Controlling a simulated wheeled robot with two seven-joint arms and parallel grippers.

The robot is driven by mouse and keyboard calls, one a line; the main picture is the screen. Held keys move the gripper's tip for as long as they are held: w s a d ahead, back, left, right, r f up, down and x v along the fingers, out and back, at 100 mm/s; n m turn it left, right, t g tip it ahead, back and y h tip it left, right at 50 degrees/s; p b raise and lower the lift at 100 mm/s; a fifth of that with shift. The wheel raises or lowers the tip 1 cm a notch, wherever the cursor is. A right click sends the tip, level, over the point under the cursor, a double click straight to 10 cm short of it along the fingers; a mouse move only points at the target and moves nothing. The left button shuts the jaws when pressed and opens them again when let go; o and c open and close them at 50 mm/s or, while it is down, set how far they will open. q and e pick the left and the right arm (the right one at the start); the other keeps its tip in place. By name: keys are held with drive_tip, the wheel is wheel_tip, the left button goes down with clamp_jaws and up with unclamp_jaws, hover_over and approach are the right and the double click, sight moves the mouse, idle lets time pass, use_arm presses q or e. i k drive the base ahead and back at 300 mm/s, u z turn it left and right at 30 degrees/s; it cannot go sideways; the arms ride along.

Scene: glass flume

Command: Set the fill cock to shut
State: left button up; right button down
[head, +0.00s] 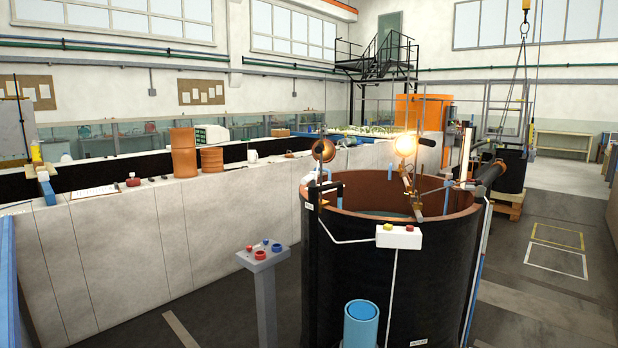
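A large black tank (400,285) with a reddish-brown inner wall stands right of centre. A brass-coloured fitting with a slanted pipe (410,190) sits at its rim. This may be the fill cock, but it is too small to tell which way any handle points. A copper ball (324,150) stands above the tank's left rim, and a bright glowing ball (405,144) is above the middle. Neither of my grippers is in view.
A grey pedestal (264,290) with red and blue knobs stands left of the tank. A white box (398,237) with yellow and red buttons is on the tank's front. A blue cylinder (361,322) is in front. A long pale wall (130,250) runs left. Floor is open at right.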

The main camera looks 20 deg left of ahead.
sight(312, 176)
drive_tip(key=u, duration=1.2)
drive_tip(key=i, duration=1.65)
drive_tip(key=z, duration=1.65)
